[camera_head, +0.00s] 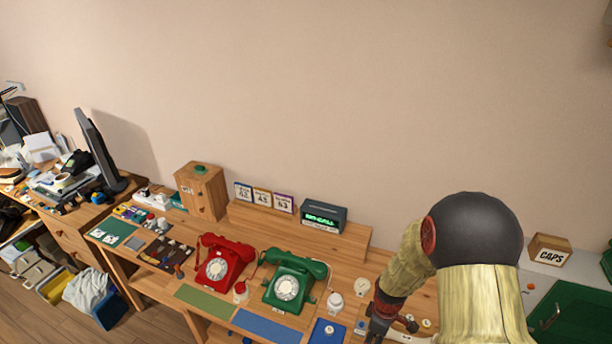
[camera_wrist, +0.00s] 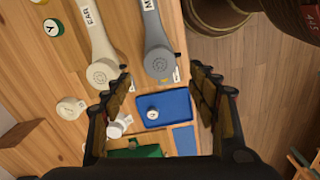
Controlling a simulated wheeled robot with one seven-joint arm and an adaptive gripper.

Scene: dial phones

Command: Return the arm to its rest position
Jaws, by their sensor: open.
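My gripper (camera_head: 385,322) is low at the right part of the desk in the head view, with my arm rising to the right of it. In the wrist view my gripper (camera_wrist: 162,88) has its two fingers spread wide, with nothing held between them. It is above the desk's edge area. Below the fingers lie a cream handset-shaped piece (camera_wrist: 97,40) marked EAR and a grey one (camera_wrist: 155,40) with a partly hidden label. A blue tray (camera_wrist: 180,106) with a small white round piece shows between the fingers.
A red dial phone (camera_head: 217,264) and a green dial phone (camera_head: 292,282) stand left of my gripper. A shelf (camera_head: 335,243) bears a digital clock (camera_head: 323,215). A CAPS box (camera_head: 549,250) stands right of my arm. The wall space above the desk is clear.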

